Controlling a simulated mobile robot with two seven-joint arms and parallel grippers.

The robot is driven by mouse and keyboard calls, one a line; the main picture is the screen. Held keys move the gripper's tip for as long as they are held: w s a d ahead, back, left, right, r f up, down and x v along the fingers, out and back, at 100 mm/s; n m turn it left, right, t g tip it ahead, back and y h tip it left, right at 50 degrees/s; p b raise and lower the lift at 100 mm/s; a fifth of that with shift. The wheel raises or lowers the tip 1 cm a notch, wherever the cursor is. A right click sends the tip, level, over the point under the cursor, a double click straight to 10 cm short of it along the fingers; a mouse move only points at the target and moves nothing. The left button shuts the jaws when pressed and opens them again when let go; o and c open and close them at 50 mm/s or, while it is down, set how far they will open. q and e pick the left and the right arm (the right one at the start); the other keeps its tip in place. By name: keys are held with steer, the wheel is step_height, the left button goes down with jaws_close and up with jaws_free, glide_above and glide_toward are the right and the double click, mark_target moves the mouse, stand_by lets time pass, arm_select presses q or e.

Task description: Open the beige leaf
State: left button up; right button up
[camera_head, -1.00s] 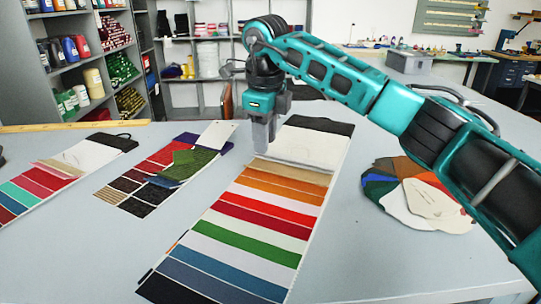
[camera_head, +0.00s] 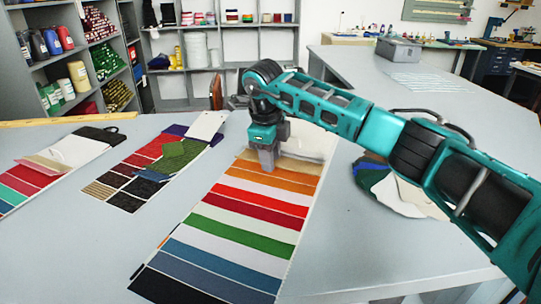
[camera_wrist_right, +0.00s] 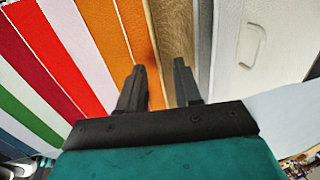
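The beige leaf (camera_head: 302,162) is a tan strip near the far end of the large striped swatch book (camera_head: 240,222), just beyond the orange leaf. In the right wrist view the beige leaf (camera_wrist_right: 174,35) lies between the orange leaf (camera_wrist_right: 122,32) and a pale grey strip. My right gripper (camera_head: 268,168) points down over the border between the beige and orange leaves and hides part of both. Its fingers (camera_wrist_right: 158,78) stand apart in the wrist view, with nothing clearly gripped between them. Contact with the leaf cannot be told. My left gripper is out of view.
A smaller swatch card (camera_head: 128,180) with a green piece on it and another fan of swatches (camera_head: 40,170) lie to the left. Loose leather-like pieces (camera_head: 405,195) lie to the right, under my right arm. The counter's front right is clear.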

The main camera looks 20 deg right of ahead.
steer(key=shift+f, duration=0.15)
steer(key=shift+c, duration=0.3)
jaws_close()
stand_by(1.1)
